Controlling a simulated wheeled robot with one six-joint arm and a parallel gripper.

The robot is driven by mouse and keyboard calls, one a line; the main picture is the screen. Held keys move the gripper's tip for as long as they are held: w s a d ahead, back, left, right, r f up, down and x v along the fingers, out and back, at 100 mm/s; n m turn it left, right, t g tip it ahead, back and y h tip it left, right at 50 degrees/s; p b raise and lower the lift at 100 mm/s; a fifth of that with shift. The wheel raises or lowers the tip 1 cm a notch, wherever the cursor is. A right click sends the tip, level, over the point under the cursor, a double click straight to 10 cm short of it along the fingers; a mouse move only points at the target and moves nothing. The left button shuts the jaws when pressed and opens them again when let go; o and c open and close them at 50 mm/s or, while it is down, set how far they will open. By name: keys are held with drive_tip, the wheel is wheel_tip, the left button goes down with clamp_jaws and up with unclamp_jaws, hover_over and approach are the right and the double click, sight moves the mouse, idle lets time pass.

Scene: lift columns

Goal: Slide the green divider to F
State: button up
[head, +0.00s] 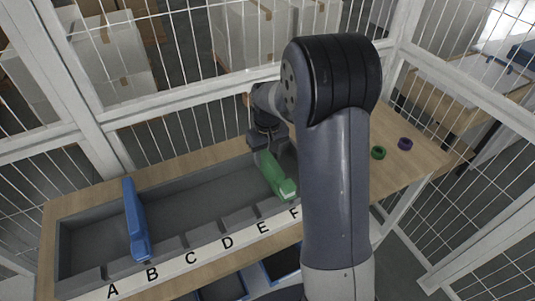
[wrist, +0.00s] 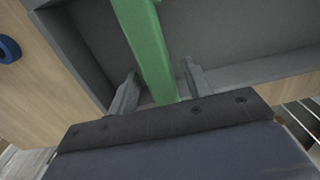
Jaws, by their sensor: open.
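The green divider (head: 275,174) lies across the right part of the grey tray (head: 190,193). Its front end is at the notch above the letter F (head: 294,212). My gripper (head: 265,143) is low at the divider's back end in the head view, partly hidden behind my arm. In the wrist view my gripper (wrist: 160,70) is open, with one finger on each side of the green divider (wrist: 149,45). A gap shows beside the fingers, so the divider is not clamped. My arm hides the tray's right end in the head view.
A blue divider (head: 135,220) stands across the tray near B. Letters A to F run along the white front strip (head: 188,259). A green ring (head: 378,152) and a purple ring (head: 405,144) lie on the wooden table (head: 415,165) at right. Wire fencing surrounds the table.

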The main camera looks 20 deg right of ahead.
clamp_jaws()
idle(0.4)
